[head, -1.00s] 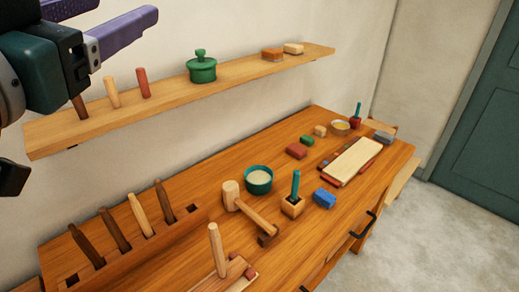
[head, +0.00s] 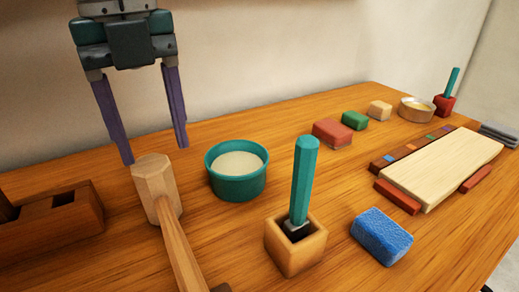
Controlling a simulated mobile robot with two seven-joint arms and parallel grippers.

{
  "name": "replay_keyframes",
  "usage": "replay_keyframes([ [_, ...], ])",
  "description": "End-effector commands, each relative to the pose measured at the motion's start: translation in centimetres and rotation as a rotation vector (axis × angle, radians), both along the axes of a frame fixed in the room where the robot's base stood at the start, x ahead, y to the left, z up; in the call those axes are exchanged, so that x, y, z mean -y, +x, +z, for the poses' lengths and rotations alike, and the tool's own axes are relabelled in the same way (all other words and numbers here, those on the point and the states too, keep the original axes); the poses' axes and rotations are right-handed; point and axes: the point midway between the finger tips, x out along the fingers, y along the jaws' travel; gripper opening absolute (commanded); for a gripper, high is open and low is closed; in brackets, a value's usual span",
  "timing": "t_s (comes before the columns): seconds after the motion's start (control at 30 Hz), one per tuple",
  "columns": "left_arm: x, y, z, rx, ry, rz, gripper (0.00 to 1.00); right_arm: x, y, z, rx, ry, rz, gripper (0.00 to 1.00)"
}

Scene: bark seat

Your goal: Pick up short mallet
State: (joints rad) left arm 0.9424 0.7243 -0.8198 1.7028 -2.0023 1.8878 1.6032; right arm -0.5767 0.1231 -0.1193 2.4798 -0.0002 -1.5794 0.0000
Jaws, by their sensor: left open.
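The short mallet (head: 168,205) is pale wood, with a faceted head and a handle running toward the lower edge of the head view. Its handle end is partly cut off by the frame's lower edge. My left gripper (head: 155,153) hangs from the top with two purple fingers spread wide. The fingers point down and appear above and around the mallet head in the picture; I cannot tell the exact depth gap. Nothing is between the fingers. My right gripper does not show.
Close right of the mallet stand a teal bowl (head: 238,181) and a wooden block holder (head: 296,250) with an upright teal handle (head: 303,180). A dark wooden rack (head: 50,222) is at the left. A blue sponge (head: 381,237) and a pale board (head: 445,170) lie right.

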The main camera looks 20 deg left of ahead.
Motion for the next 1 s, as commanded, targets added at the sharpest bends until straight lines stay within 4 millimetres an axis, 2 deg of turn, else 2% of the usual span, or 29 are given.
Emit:
replay_keyframes([
  [0.2,-0.4,-0.2,-3.2,-0.009,0.017,0.011,0.63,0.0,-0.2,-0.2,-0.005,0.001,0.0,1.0],
  [0.43,-0.3,-0.4,-5.3,-0.008,0.015,0.006,0.63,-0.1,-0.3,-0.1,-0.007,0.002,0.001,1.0],
  [0.7,-0.2,-0.8,-9.3,-0.007,0.014,0.006,0.63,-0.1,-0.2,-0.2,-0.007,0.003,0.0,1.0],
  [1.0,-0.2,-0.7,-9.6,-0.005,0.013,0.005,0.61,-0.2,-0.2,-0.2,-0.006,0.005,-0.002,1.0],
])
